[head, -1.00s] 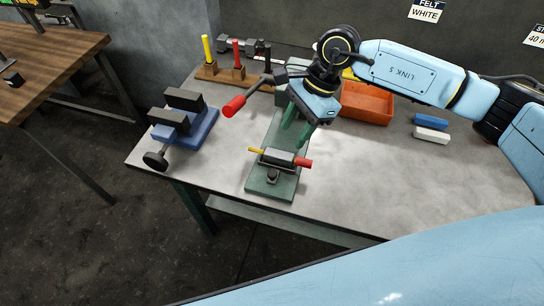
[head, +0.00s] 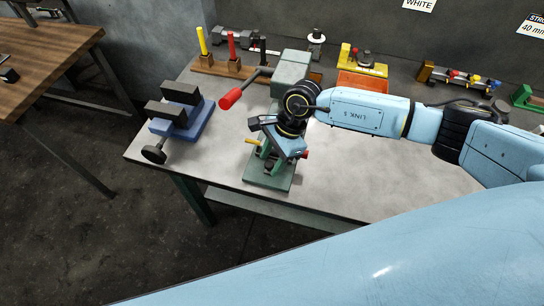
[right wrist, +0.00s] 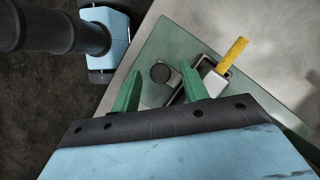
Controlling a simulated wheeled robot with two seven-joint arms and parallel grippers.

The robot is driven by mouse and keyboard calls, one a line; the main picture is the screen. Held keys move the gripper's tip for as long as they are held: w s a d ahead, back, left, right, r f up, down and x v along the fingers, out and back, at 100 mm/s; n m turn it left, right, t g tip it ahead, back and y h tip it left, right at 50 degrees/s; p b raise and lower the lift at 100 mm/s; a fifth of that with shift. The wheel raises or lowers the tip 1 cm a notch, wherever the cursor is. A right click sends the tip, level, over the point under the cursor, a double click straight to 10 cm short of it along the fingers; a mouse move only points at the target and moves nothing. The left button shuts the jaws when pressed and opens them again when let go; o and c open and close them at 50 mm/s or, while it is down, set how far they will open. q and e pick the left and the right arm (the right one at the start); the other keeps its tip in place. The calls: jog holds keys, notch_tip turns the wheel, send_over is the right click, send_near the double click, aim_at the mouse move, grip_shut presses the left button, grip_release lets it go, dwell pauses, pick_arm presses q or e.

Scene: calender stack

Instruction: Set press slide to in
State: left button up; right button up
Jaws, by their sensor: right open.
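The press (head: 292,66) has a grey-green head, a red-gripped lever (head: 231,98) reaching left, and a green base plate (head: 268,180). The press slide (head: 267,163) sits low on this base, with a yellow rod to the left and a red end to the right; my gripper hides much of it. In the right wrist view, the slide (right wrist: 212,77) is a grey metal block with a dark round knob (right wrist: 160,73). My right gripper (right wrist: 161,70) is open, its green fingers on either side of the knob in the picture. Contact cannot be told. My left gripper is out of view.
A blue vise (head: 185,118) stands left of the press. Behind are a wooden rack (head: 228,70) with yellow and red pegs, an orange bin (head: 362,79) and a yellow fixture (head: 362,63). The bench top right of the press is clear below my right arm.

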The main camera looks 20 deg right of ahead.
jog(key=shift+c, duration=0.2)
grip_shut()
jog(key=shift+w, duration=0.1)
jog(key=w+d+b, duration=0.2)
jog(key=w+b, duration=0.1)
jog(key=shift+f, duration=0.2)
jog(key=shift+w+d+r+b, duration=0.15)
jog(key=shift+w+d+b, duration=0.15)
jog(key=shift+b, duration=0.15)
jog(key=shift+o, duration=0.2)
grip_release()
